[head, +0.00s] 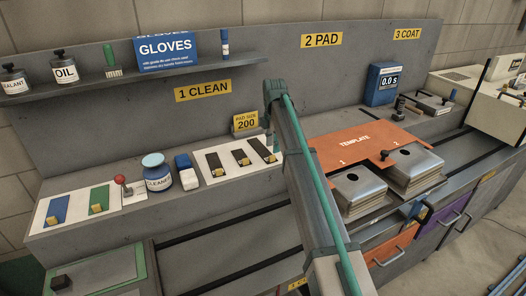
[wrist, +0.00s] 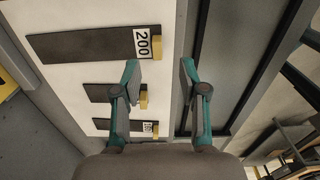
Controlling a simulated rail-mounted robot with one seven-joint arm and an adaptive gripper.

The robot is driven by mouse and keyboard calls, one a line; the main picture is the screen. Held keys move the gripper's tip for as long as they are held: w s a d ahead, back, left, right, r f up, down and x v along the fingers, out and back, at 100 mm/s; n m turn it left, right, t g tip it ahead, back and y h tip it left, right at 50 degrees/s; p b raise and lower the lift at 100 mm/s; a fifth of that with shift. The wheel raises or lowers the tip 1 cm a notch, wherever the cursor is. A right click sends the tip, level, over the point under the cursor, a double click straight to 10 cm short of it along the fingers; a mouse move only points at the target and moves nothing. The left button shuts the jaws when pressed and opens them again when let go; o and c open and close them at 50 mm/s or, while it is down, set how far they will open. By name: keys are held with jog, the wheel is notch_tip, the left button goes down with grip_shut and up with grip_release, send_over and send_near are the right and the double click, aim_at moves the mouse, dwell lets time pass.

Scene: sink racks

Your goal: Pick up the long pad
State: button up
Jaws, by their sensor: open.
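The long pad (wrist: 85,46) is a flat dark strip lying on a white board (wrist: 75,77) in the wrist view. A white label reading 200 sits at its right end. Two shorter dark pads lie below it in that view, a middle one (wrist: 101,93) and a lower one (wrist: 114,124), each with a yellow end block. My gripper (wrist: 160,70) is open and empty, its fingers spread near the labelled end of the long pad. Its height above the board cannot be told.
A "PAD SIZE 200" sign (head: 246,122) stands behind the pads. A cleaner jar (head: 157,176) and a blue-and-white bottle (head: 187,172) stand left of them. An orange template (head: 350,140) with metal blocks is to the right. A shelf (head: 130,78) runs above.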

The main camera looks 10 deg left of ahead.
aim_at(272, 156)
jog(key=shift+w+f+p, duration=0.15)
jog(key=shift+f+p, duration=1.05)
jog(key=shift+f, duration=1.8)
grip_shut()
